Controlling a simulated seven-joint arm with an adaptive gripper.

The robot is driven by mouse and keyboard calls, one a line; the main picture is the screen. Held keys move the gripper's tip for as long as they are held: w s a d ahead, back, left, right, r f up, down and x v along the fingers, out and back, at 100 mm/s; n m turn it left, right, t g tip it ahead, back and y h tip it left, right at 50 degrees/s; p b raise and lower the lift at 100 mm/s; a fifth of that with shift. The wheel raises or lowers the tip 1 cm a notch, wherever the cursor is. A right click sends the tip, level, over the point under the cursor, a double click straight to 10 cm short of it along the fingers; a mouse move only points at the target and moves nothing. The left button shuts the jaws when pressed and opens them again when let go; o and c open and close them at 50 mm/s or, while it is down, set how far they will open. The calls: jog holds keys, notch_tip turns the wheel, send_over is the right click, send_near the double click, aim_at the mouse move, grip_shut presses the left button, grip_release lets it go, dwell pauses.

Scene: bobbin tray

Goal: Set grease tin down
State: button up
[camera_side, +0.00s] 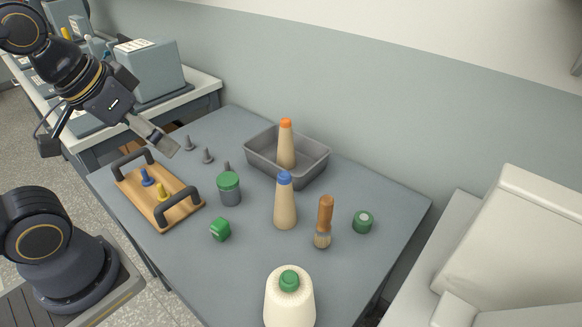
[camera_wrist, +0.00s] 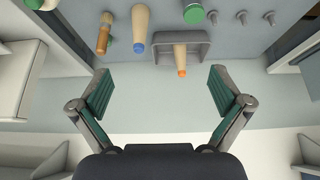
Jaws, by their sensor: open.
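The grease tin, which I take to be the grey tin with a green lid (camera_side: 229,190), stands upright on the blue-grey table near its middle. Its lid also shows at the top edge of the wrist view (camera_wrist: 193,14). My gripper (camera_side: 165,147) is above the far left part of the table, up and to the left of the tin and apart from it. In the wrist view my gripper (camera_wrist: 159,88) has its two fingers wide apart with nothing between them.
A grey tray (camera_side: 255,155) holds an orange-topped cone (camera_side: 286,145). A blue-topped cone (camera_side: 285,203), a brush (camera_side: 324,222), green pieces (camera_side: 220,229) (camera_side: 363,222) and a cream cone (camera_side: 289,301) stand around. A wooden board with handles (camera_side: 165,213) and grey pegs (camera_side: 207,156) are left. The front left table is clear.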

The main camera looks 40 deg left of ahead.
jog(key=m+g+y, duration=0.2)
jog(key=m+y, duration=1)
jog(key=m, duration=0.6)
send_over(228, 181)
jog(key=s+d, duration=0.2)
jog(key=d, duration=0.4)
notch_tip(228, 181, down, 16)
notch_tip(228, 181, down, 9)
jog(key=s+d+m+t+y, duration=0.1)
jog(key=s+d+m+t, duration=0.15)
jog(key=m, duration=0.25)
jog(key=shift+g, duration=0.35)
jog(key=x, duration=0.7)
jog(key=w+x, duration=0.1)
jog(key=x, duration=0.3)
jog(key=shift+d+f, duration=0.1)
jog(key=shift+c, duration=0.4)
jog(key=shift+n, duration=0.3)
jog(key=c, duration=1.6)
